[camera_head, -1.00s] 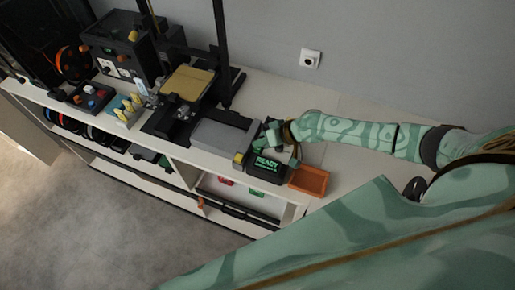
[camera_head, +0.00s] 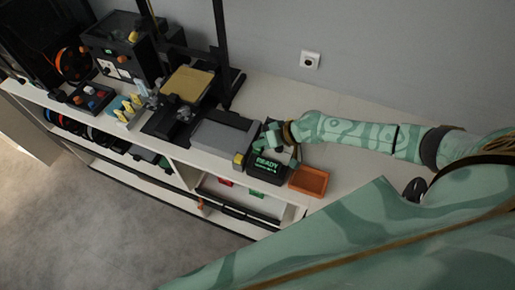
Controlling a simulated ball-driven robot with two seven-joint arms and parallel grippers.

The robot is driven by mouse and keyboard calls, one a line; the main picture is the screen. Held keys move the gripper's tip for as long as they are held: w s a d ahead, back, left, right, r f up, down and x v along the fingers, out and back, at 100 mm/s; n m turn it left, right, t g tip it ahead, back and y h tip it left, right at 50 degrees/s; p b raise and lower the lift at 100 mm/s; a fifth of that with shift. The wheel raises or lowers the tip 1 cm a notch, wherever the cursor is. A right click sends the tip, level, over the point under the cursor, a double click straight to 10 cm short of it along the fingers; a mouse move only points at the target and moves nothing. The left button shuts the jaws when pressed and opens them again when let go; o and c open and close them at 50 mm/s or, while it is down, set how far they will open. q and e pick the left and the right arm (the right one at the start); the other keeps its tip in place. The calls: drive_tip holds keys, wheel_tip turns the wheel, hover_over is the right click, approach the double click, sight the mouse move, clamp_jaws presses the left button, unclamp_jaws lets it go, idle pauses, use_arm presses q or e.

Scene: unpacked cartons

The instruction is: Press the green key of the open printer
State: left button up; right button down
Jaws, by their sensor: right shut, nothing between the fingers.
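The open printer (camera_head: 179,84) stands on the white bench, with a black frame and a yellowish build plate. Its dark control box (camera_head: 262,171) at the front shows a lit green READY text on its screen. The green key cannot be made out for certain; my right gripper covers part of the box's top. My right gripper (camera_head: 271,140) is shut and empty, over the back edge of the control box. Whether it touches the box cannot be told. My left gripper is not in view.
A grey box (camera_head: 222,138) lies just left of the control box. An orange tray (camera_head: 309,181) lies close on its right. A closed dark machine (camera_head: 122,45) and a small tray of coloured parts (camera_head: 88,97) stand further left. The bench behind my right arm is clear.

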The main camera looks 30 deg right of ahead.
idle(0.7)
drive_tip(key=shift+f+b, duration=0.4)
drive_tip(key=shift+f, duration=0.05)
